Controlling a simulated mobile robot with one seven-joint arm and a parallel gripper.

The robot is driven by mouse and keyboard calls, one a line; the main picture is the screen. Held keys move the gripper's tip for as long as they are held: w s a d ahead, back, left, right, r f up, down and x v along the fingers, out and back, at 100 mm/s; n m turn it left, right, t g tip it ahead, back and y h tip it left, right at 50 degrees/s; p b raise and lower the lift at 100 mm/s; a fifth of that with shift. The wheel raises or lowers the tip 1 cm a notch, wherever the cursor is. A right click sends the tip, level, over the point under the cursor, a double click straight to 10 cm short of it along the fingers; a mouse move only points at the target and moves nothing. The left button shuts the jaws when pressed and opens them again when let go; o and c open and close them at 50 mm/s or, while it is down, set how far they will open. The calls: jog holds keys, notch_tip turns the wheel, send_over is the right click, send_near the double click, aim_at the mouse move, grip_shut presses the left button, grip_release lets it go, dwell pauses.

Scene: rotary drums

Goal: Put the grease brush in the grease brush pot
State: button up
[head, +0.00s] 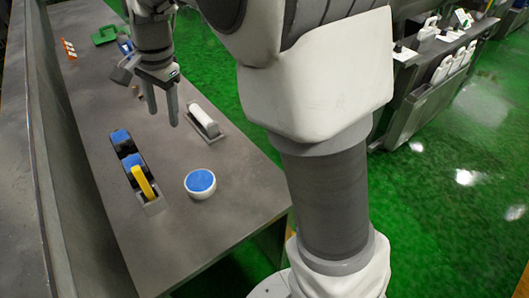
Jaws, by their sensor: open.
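My gripper (163,115) is open, pointing down over the grey bench (235,225), with nothing visible between its fingers. I cannot tell for sure which thing is the grease brush or its pot. A small brownish thing (137,90) lies partly hidden just left of my gripper; its shape is too small to tell. A round white pot (197,191) with a blue top or filling stands nearer the camera, below and right of the gripper. A white cylinder (204,119) rests on a grey plate just right of the gripper.
A row of dark holders (126,148) with blue tops and a yellow curved thing (143,181) stands left of the pot. A green item (104,35) and an orange-and-white striped item (69,48) lie at the far end. A wall runs along the left. The bench's near end is clear.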

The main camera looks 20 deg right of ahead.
jog(key=s+d+r+n+t, duration=0.2)
jog(key=s+d+r+n, duration=0.35)
jog(key=s+d, duration=0.5)
jog(key=s+d+f+n+t, duration=0.1)
jog(key=s+n, duration=0.1)
jog(key=s, duration=0.4)
jog(key=s+d+f+n+t+h, duration=0.1)
jog(key=s+d+n, duration=0.1)
jog(key=s, duration=0.5)
jog(key=shift+f+n, duration=0.2)
jog(key=shift+n, duration=0.15)
jog(key=shift+d+f, duration=0.1)
jog(key=shift+f, duration=0.05)
